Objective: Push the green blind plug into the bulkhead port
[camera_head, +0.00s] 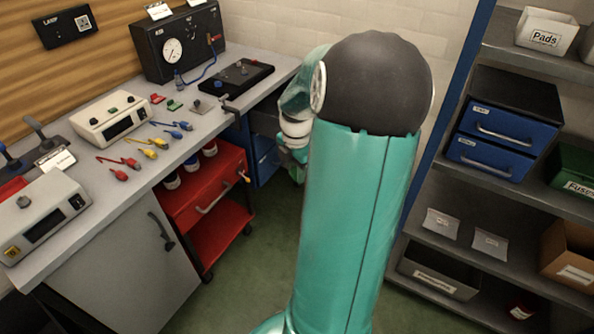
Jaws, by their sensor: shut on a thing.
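My arm fills the middle of the view, and its far part runs down behind the elbow. The end of it, with my gripper (292,152), shows only in part beside the bench's right end. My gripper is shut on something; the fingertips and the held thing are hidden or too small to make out. A small green piece (175,104) lies on the bench between a red piece (157,98) and a grey plate (197,106); I cannot tell whether it is the blind plug. A black panel (237,77) with small fittings lies at the back; I cannot pick out the bulkhead port.
The grey bench (135,175) holds a gauge box (178,42), meters (110,117) and several coloured leads (150,150). A red trolley (208,190) stands under it. Shelves (490,250) with bins stand at right. Green floor (255,275) is clear between.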

